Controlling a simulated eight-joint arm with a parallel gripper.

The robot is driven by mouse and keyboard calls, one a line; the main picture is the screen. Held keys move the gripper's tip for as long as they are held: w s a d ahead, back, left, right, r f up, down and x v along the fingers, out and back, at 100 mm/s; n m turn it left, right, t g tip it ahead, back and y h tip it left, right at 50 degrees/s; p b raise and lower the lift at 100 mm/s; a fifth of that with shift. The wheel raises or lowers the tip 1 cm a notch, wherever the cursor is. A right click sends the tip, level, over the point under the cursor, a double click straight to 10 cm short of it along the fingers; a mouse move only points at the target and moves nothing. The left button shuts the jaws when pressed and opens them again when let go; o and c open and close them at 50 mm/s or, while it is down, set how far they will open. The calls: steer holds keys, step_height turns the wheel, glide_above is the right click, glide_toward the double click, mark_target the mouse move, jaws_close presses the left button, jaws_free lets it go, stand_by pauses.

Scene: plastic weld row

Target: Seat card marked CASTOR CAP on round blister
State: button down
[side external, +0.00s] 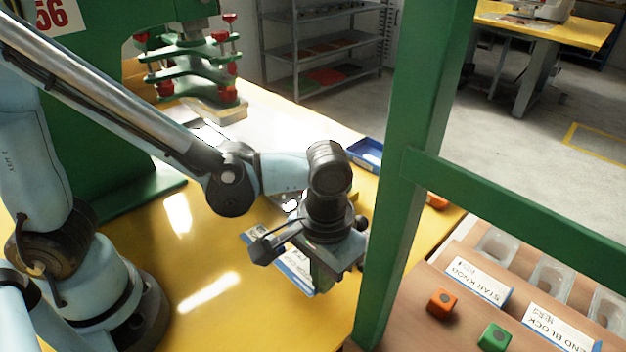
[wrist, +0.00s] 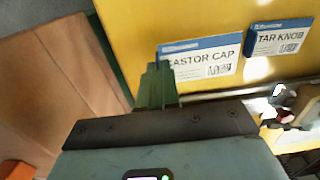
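The CASTOR CAP card (wrist: 200,62) is a white card with a blue top edge and printed code, over the yellow bench in the wrist view. My gripper (wrist: 155,72) has green fingers close together at the card's left end, covering part of its first letter. I cannot tell whether they pinch the card or stand just above it. In the side view my gripper (side external: 325,278) points down over the bench beside a blue-edged card (side external: 297,268). Clear blisters (side external: 495,246) sit in a row at right; I cannot tell which is round.
A green post (side external: 405,170) and rail stand between my gripper and the brown board (side external: 400,325).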

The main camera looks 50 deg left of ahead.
steer(key=w+a+r, duration=0.2)
steer(key=w+a, duration=0.2)
steer(key=a, duration=0.4)
steer(key=w+a+r, duration=0.2)
steer(key=w+a, duration=0.3)
steer(key=a, duration=0.3)
steer(key=w+a+r, duration=0.3)
steer(key=w+a, duration=0.1)
steer(key=a, duration=0.4)
steer(key=shift+w+a, duration=0.2)
steer(key=shift+w, duration=0.15)
steer(key=shift+f, duration=2.35)
steer(key=shift+d+f, duration=0.1)
steer(key=shift+f, duration=0.55)
